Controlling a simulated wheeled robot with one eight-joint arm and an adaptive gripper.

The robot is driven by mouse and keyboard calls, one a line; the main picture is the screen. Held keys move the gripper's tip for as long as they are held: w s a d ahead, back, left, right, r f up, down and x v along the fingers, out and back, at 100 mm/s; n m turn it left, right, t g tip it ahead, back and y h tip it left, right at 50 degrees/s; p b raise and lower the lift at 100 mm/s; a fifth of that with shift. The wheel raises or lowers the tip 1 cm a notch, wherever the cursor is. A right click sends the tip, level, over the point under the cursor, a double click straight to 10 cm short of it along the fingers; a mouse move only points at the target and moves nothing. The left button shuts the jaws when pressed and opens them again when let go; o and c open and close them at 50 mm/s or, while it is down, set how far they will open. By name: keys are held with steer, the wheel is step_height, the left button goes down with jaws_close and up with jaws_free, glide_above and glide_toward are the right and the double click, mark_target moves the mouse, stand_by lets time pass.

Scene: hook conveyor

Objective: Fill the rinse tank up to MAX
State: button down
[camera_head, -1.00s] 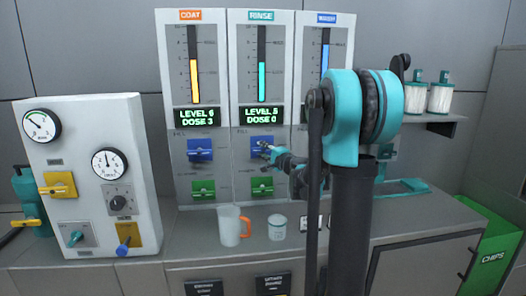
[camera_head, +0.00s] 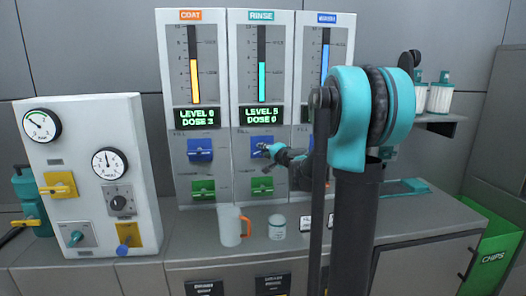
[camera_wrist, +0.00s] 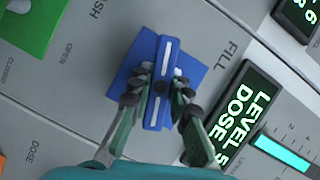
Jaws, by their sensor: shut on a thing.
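The rinse tank panel (camera_head: 279,28) stands in the middle of the wall unit in the head view. Its cyan level bar (camera_head: 262,82) reaches about mid-scale; the display (camera_head: 260,117) reads level 5, dose 0. The small scale labels are too small to read. The blue FILL handle (camera_wrist: 158,112) sits below the display, with a green handle (camera_head: 261,186) lower down. My gripper (camera_wrist: 161,84) is shut on the blue FILL handle, one finger on each side. In the head view my gripper (camera_head: 264,148) partly hides that handle.
The coat panel (camera_head: 174,35) is at left; the third panel (camera_head: 343,35) is partly behind my arm. A white mug (camera_head: 230,228) with an orange handle and a small jar (camera_head: 277,227) stand on the counter below. A gauge panel (camera_head: 90,120) stands at far left.

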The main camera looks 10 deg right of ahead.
steer(key=n+g+h, duration=0.1)
steer(key=n+h, duration=0.1)
steer(key=n, duration=0.3)
stand_by(0.3)
steer(key=shift+h, duration=0.3)
steer(key=c, duration=1.4)
jaws_free()
steer(key=shift+s, duration=0.1)
steer(key=v, duration=1.2)
steer(key=shift+r, duration=0.15)
